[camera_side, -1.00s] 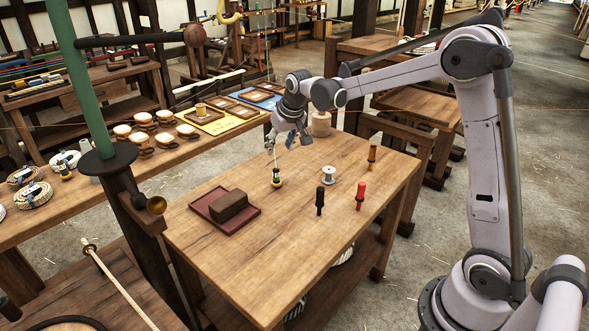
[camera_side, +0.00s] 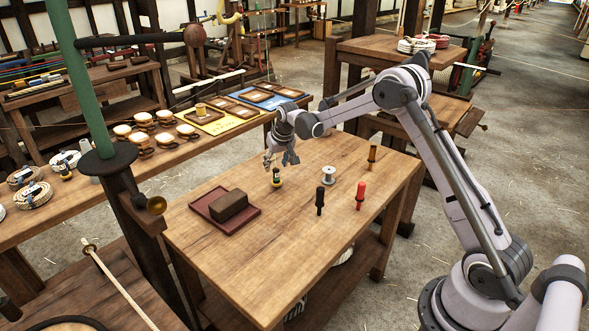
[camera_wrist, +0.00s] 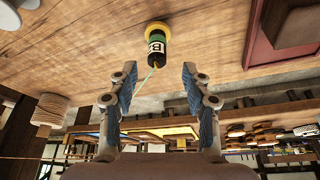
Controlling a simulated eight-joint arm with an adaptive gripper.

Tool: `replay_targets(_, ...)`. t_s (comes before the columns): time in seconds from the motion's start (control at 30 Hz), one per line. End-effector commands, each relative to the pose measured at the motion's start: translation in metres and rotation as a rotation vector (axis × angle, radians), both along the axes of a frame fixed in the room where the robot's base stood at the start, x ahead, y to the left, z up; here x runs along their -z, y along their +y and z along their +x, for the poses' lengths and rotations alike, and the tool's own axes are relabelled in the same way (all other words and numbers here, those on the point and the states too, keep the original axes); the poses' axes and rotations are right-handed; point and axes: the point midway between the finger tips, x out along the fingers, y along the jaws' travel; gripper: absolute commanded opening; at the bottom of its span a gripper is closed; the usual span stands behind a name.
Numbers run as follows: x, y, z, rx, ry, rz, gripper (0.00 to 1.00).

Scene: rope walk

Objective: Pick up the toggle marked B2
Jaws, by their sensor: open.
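A short toggle (camera_side: 276,178) with black, green and yellow bands stands on the wooden table. In the wrist view the toggle (camera_wrist: 155,45) shows a white label with a letter B; I cannot read a digit. A thin cord runs from its end. My gripper (camera_side: 281,160) is just above the toggle in the side view, fingers pointing down. In the wrist view my gripper (camera_wrist: 158,88) is open, with blue-padded fingers apart. The toggle lies ahead of the gap between the fingertips, roughly centred, and does not appear to touch them.
A black toggle (camera_side: 320,201), a red toggle (camera_side: 360,195), a brown toggle (camera_side: 372,157) and a white spool (camera_side: 329,175) stand to the right. A dark red tray (camera_side: 246,224) with a brown block (camera_side: 229,205) lies to the left. The front of the table is clear.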

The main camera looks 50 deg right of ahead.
Motion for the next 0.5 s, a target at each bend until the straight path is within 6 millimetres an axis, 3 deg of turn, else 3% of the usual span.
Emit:
replay_targets(0.3, 0.037, -0.008, 0.009, 0.001, 0.000, 0.000, 0.49)
replay_targets(0.5, 0.048, -0.010, 0.013, 0.000, 0.000, 0.000, 0.49)
